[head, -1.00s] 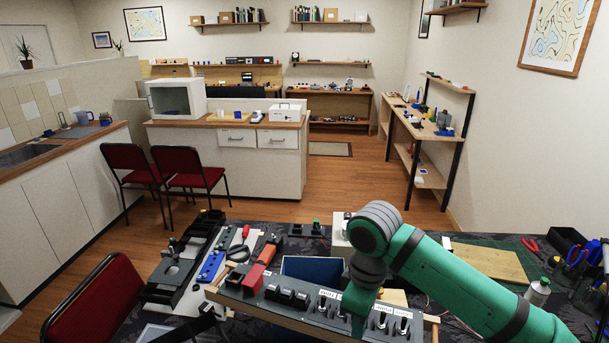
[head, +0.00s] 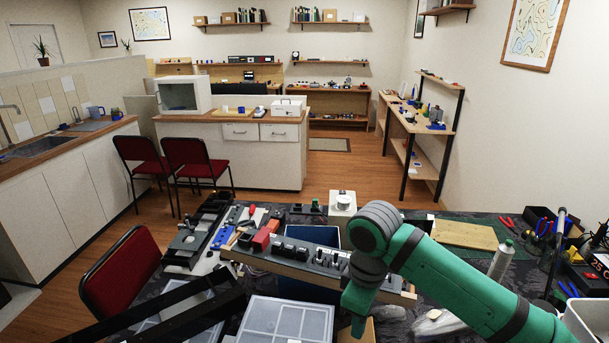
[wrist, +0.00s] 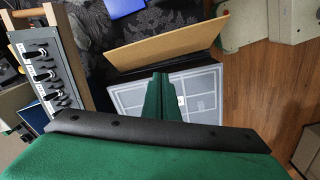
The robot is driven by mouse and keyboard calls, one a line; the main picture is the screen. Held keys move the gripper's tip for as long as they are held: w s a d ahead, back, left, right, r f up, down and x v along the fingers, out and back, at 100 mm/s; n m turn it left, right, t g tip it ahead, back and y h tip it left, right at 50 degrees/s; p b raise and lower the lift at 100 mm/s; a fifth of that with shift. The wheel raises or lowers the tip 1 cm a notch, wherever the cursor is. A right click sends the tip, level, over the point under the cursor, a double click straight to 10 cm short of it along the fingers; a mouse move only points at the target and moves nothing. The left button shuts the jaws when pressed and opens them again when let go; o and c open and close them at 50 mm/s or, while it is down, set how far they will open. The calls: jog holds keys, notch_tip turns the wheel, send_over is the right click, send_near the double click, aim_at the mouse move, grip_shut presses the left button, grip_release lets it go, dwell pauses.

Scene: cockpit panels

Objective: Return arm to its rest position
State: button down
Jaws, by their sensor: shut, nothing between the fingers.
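My green arm comes in from the lower right of the head view, bends at a grey joint and points down. My gripper (head: 356,322) is at its lower end, in front of the switch panel. In the wrist view my gripper (wrist: 162,82) shows as green fingers close together, with nothing between them. The switch panel (head: 310,258), a box with several toggle switches, lies on the dark table. It also shows at the left of the wrist view (wrist: 48,68). Below the fingers in the wrist view is a grey lidded organizer (wrist: 198,92).
The organizer (head: 285,322) also lies at the table's near edge in the head view. A blue bin (head: 326,237) stands behind the panel. A spray can (head: 502,260) and tools are at right. A red chair (head: 122,270) stands at left. The floor beyond is open.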

jog(key=w+a+r+m+t+y, duration=0.25)
jog(key=a+t+y, duration=0.2)
jog(key=a, duration=0.75)
jog(key=w+a+r+m+t+y, duration=0.1)
jog(key=w+a+r+t+y, duration=0.15)
jog(key=a+y, duration=0.6)
jog(key=w+a+r+m+t+y, duration=0.1)
jog(key=w+a+r+t+y, duration=0.3)
jog(key=a, duration=1.1)
jog(key=s+d+f+m+t+h, duration=0.5)
jog(key=s+d+f+m+h, duration=0.15)
jog(key=f, duration=0.25)
jog(key=s+d+f+m+t+h, duration=0.4)
jog(key=s+d+f+m+h, duration=0.15)
jog(key=s+f+h, duration=0.2)
jog(key=s+d+f+n+g+h, duration=0.1)
jog(key=s+d+f, duration=0.3)
jog(key=s, duration=0.5)
jog(key=s+d+f+n+g+h, duration=0.1)
jog(key=s+d+f+n+g, duration=0.1)
jog(key=s, duration=0.7)
jog(key=s+d+f+n+g+h, duration=0.1)
jog(key=s+d+f, duration=0.4)
jog(key=s, duration=0.4)
jog(key=shift+s+d+f+g, duration=0.3)
jog(key=shift+d, duration=0.3)
